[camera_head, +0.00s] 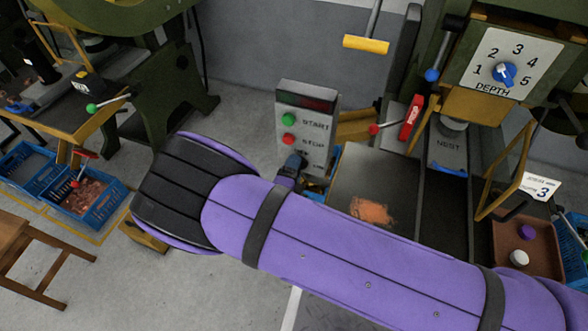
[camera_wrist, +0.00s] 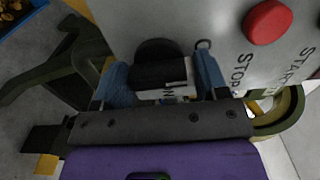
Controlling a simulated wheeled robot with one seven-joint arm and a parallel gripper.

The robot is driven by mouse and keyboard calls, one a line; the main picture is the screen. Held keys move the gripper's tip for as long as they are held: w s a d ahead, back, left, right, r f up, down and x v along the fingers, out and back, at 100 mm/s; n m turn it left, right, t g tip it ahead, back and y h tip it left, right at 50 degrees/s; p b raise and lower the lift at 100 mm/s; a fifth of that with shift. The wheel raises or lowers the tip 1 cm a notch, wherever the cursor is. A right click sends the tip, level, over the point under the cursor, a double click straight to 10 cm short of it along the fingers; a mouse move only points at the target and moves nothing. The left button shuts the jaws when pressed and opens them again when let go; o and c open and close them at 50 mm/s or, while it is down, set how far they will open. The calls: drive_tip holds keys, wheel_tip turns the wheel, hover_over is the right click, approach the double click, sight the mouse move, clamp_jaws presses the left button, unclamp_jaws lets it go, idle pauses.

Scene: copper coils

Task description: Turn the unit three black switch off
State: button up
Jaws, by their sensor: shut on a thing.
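The grey control box (camera_head: 308,125) stands at the centre of the head view, with a green START button (camera_head: 289,119) and a red STOP button (camera_head: 289,139). My gripper (camera_head: 293,163) is at the lower left of its face. In the wrist view, the black switch (camera_wrist: 158,62) sits between the two blue fingers of my gripper (camera_wrist: 160,78), which is shut on it. Small lettering on a white patch beside the switch is partly hidden. In the head view, my gripper hides the switch. The red STOP button (camera_wrist: 268,21) is close by in the wrist view.
A sign with a 3 (camera_head: 540,187) stands at the right. A dark plate (camera_head: 375,190) with an orange patch lies right of the box. A DEPTH dial (camera_head: 505,74) is at the upper right. Blue crates (camera_head: 95,207) stand on the left floor.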

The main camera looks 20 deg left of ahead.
drive_tip(key=o, duration=0.9)
drive_tip(key=shift+o, duration=0.2)
drive_tip(key=shift+s, duration=0.15)
drive_tip(key=s, duration=1)
drive_tip(key=shift+s+a, duration=0.3)
drive_tip(key=shift+a, duration=0.1)
